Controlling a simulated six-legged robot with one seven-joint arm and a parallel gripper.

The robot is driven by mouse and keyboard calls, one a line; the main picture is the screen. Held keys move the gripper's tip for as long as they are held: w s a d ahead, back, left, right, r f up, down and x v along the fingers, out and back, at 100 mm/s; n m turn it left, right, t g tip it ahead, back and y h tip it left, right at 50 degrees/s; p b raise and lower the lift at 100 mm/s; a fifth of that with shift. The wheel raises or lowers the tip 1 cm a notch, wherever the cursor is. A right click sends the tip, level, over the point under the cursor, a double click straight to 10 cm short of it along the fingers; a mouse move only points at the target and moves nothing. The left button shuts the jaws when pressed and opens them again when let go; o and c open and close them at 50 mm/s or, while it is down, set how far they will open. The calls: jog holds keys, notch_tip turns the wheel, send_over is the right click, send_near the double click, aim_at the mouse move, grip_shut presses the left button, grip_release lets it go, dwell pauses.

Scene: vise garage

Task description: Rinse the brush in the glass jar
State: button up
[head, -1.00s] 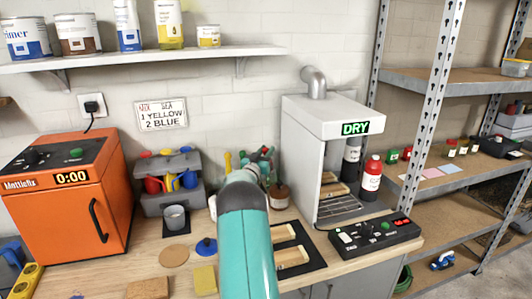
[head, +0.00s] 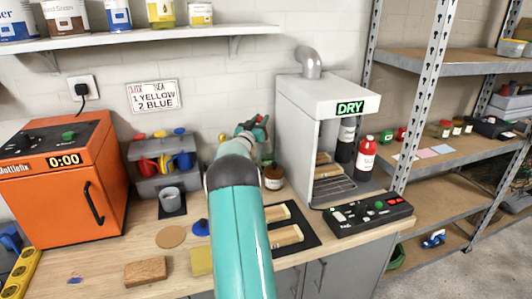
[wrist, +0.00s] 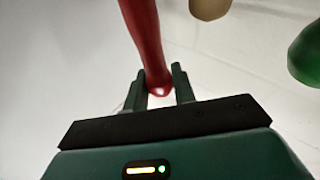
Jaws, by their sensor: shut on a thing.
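My gripper (wrist: 158,88) is shut on a red handle (wrist: 143,35), likely the brush's, in the wrist view. The handle's rounded end sits between the fingers; its other end runs out of the frame, so no bristles show. In the head view my arm covers much of the gripper, and red and green parts show at its far end. A small brown-looking jar (head: 272,178) stands on the bench just right of my arm; it is probably the glass jar. Its contents cannot be made out.
Right of the jar stands a grey machine marked DRY (head: 300,120), with a control box (head: 368,213) in front. A black tray (head: 308,232) holds wooden pieces. A grey cup (head: 171,199) and an orange oven (head: 55,205) stand left. A shelf (head: 150,38) hangs above.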

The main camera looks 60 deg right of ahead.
jog(key=shift+r, duration=2.5)
dwell(0.3)
jog(key=shift+r, duration=1.85)
